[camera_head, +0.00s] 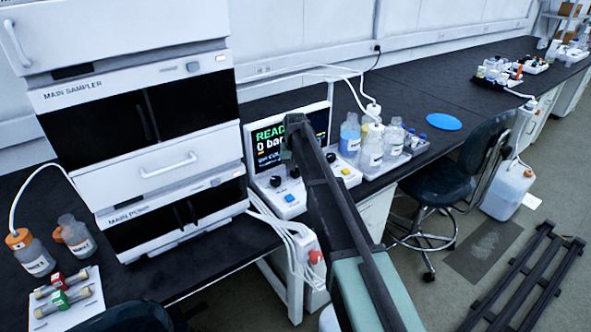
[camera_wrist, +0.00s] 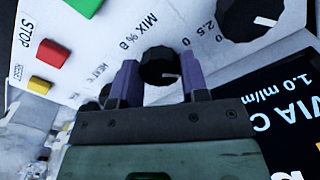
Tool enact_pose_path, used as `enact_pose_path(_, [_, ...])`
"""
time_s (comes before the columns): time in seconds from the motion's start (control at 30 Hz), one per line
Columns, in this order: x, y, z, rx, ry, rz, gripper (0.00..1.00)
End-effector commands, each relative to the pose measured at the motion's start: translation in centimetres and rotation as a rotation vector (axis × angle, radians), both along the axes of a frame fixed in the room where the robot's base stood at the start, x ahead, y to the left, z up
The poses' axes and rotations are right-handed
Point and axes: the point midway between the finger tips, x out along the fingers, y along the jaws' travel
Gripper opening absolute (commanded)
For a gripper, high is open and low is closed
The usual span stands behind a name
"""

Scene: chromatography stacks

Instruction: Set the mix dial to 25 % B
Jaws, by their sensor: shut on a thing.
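The mix dial (camera_wrist: 158,66) is a black round knob beside the printed words "MIX % B" in the wrist view. Its white pointer line points toward the right of the picture. The purple fingers of my gripper (camera_wrist: 159,58) stand on either side of the dial, shut on it. The dial's scale marks are too hidden to read. The white control panel (camera_head: 287,206) shows in the head view below a screen (camera_head: 270,150) reading "READY" and "0 bar". My arm crosses in front of the panel there, so my gripper cannot be made out.
In the wrist view, a larger black knob (camera_wrist: 262,17) lies near the dial, with a red STOP button (camera_wrist: 54,53) and a green button (camera_wrist: 82,6) at upper left. Bottles (camera_head: 371,147) stand right of the screen. The sampler stack (camera_head: 140,95) rises at left.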

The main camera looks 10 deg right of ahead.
Motion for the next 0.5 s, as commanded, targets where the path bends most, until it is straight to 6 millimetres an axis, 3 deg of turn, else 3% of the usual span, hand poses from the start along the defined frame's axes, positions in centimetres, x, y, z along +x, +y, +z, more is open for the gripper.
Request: enact_pose_path(0.5, [-0.03,0.0,-0.02,0.0,0.0,-0.062,0.17])
